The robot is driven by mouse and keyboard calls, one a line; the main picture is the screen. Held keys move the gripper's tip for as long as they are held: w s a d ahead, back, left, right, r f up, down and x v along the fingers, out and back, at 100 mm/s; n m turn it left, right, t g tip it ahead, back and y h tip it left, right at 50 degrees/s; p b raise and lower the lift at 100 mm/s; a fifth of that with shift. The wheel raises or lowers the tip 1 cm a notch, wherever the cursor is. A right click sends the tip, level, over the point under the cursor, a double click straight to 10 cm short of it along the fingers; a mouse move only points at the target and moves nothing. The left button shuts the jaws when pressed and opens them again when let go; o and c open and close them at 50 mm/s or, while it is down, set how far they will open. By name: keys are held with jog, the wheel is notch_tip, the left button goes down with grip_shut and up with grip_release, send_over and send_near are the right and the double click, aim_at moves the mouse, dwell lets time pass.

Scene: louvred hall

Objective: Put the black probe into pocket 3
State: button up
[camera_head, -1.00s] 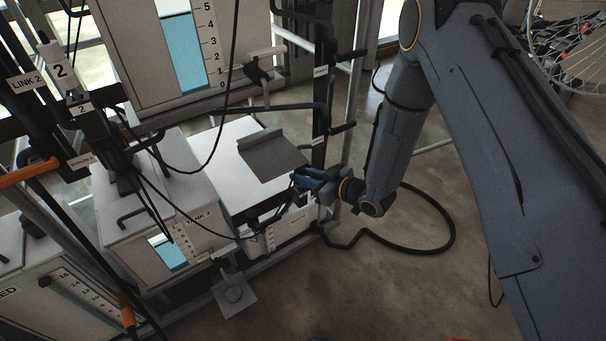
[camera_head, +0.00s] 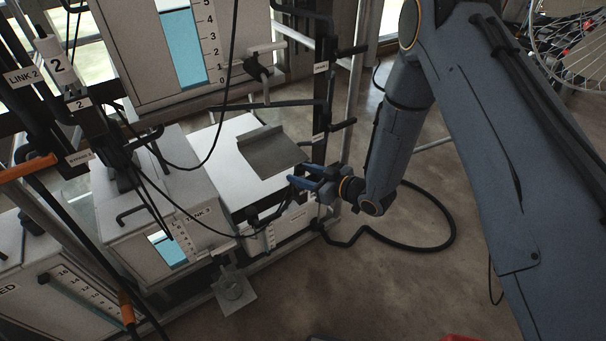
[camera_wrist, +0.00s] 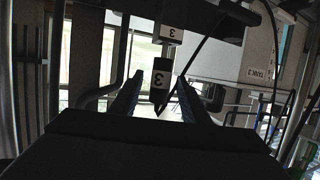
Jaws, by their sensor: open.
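In the wrist view a dark block with a white label reading 3 (camera_wrist: 160,78), which looks like the black probe, shows between my fingers, with a tapered dark lower end. A thin black cable runs up to the right from near it. A white plate also marked 3 (camera_wrist: 169,33) sits just above it, likely the pocket 3 marking; I cannot tell whether the probe is seated. My gripper (camera_wrist: 157,98) is open, one blue finger on each side of the block, with gaps visible. In the head view my gripper (camera_head: 306,178) is beside the low white tank; the probe is not clear there.
The white tank (camera_head: 220,150) carries a grey flat plate (camera_head: 270,152) on top. A tank labelled TANK 3 (camera_head: 199,215) stands to its left. Black cables hang across the tanks. A thick black hose (camera_head: 445,210) loops over the open floor at right.

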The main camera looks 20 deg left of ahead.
jog(key=s+d+r+p, duration=0.1)
jog(key=d+r+p, duration=0.2)
jog(key=r+p, duration=0.1)
jog(key=shift+s+d+r+p, duration=0.35)
jog(key=shift+d+r+p, duration=0.05)
jog(key=shift+r, duration=0.45)
jog(key=d+r+m+h+p, duration=0.1)
jog(key=d+r+m+h, duration=0.35)
jog(key=d, duration=0.85)
jog(key=d+r+m+h+p, duration=0.1)
jog(key=d+r+m+h, duration=0.1)
jog(key=d+r+h, duration=0.8)
jog(key=s+d+r+m+g+p, duration=0.1)
jog(key=s+d+r+m+g, duration=0.1)
jog(key=s, duration=0.9)
jog(key=s+d+r+m+g+y+p, duration=0.1)
jog(key=s+d+r+m+g, duration=0.2)
jog(key=s+d+r, duration=0.4)
jog(key=s+d+m, duration=0.1)
jog(key=s, duration=0.3)
jog(key=shift+d+r, duration=0.2)
jog(key=shift+r, duration=0.1)
jog(key=shift+m, duration=0.25)
